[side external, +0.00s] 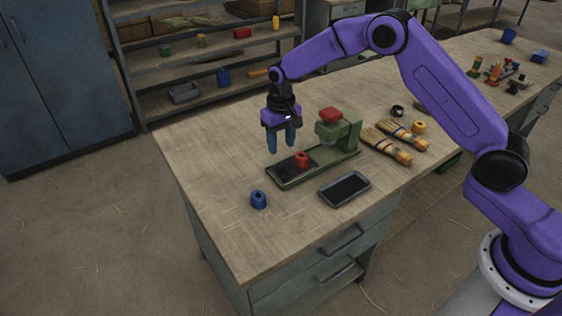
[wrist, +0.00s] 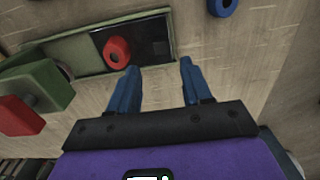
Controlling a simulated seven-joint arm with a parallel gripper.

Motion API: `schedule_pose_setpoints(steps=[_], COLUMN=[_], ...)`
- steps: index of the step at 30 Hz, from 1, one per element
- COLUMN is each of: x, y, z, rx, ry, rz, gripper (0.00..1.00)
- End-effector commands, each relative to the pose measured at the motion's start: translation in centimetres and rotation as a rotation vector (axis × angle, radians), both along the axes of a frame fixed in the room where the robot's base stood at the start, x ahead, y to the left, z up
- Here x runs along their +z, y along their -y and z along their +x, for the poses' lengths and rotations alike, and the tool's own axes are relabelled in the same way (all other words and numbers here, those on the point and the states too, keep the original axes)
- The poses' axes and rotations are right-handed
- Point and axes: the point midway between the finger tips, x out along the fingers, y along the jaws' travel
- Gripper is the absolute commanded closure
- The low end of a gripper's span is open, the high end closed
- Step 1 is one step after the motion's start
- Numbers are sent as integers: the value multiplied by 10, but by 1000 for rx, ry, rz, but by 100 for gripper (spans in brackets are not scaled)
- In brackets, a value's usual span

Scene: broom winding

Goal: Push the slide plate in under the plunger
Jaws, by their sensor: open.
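A green press (side external: 345,137) with a red-topped plunger (side external: 330,116) stands on the workbench. A long green-edged base runs out from it, and a dark slide plate (side external: 285,169) lies in this base, outside the press. A red ring-shaped piece (side external: 302,159) sits on the plate, clear of the plunger; it also shows in the wrist view (wrist: 117,52). My gripper (side external: 282,150) points down above the base's outer end, open and empty. In the wrist view its blue fingers (wrist: 158,66) are apart, with the red piece just left of them. The plate's exact edges are hard to tell.
A blue ring piece (side external: 258,200) stands near the bench's front left. A dark tray (side external: 344,188) lies in front of the base. Two brushes (side external: 387,148) lie right of the press, near a yellow piece (side external: 418,127). The bench's left end is clear.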

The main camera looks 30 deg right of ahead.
Motion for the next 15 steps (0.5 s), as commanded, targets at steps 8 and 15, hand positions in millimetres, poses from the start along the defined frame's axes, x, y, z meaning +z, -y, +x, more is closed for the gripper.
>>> schedule_pose_setpoints(steps=[8,15], x=[-50,-72], y=[0,0], z=[-1,0], rx=[0,0], ry=[-3,-1], rz=[-1,0], gripper=[51,51])
